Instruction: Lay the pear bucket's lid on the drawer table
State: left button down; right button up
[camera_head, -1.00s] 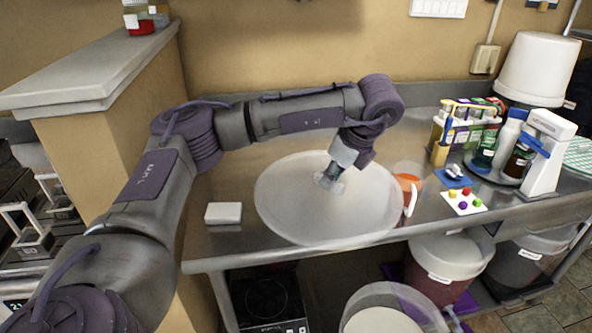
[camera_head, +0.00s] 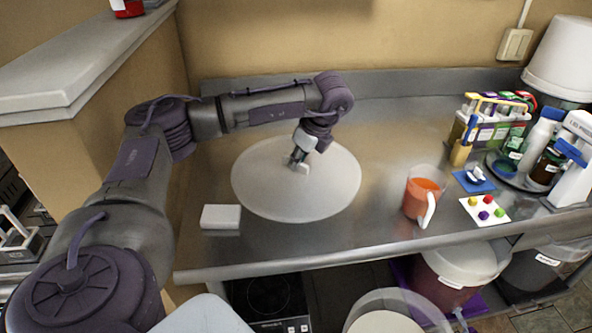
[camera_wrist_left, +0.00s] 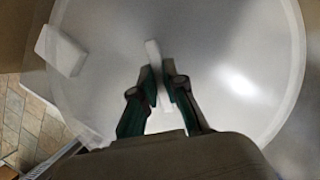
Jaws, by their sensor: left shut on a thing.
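The lid (camera_head: 325,185) is a large pale, translucent round disc over the left part of the steel drawer table (camera_head: 270,245). It looks level and at or very near the tabletop; I cannot tell whether it touches. My left gripper (camera_head: 297,165) is shut on the lid's small middle handle, from above. In the left wrist view, the fingers (camera_wrist_left: 160,90) pinch the pale bar handle (camera_wrist_left: 153,55) and the lid (camera_wrist_left: 240,60) fills most of the picture. An open clear-walled bucket (camera_head: 395,318) with pale contents stands below the table's front edge. My right gripper is not in view.
A white block (camera_head: 220,217) lies left of the lid, close to its rim. An orange-filled jug (camera_head: 421,195) stands to the right. Farther right are a dotted card (camera_head: 485,210), a bottle rack (camera_head: 490,125) and a round tray of bottles. Bare steel lies between lid and jug.

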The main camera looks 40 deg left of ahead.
aim_at(299, 170)
pick_arm(q)
jog(key=shift+a+f, duration=0.15)
jog(key=shift+f, duration=0.4)
notch_tip(299, 170, down, 3)
jog(key=shift+f+p, duration=0.1)
jog(key=shift+p, duration=0.45)
jog(key=shift+f+b, duration=0.4)
jog(key=shift+b, duration=0.05)
jog(key=c, duration=1.3)
grip_release()
jog(key=shift+o, duration=0.4)
jog(key=shift+r, duration=0.15)
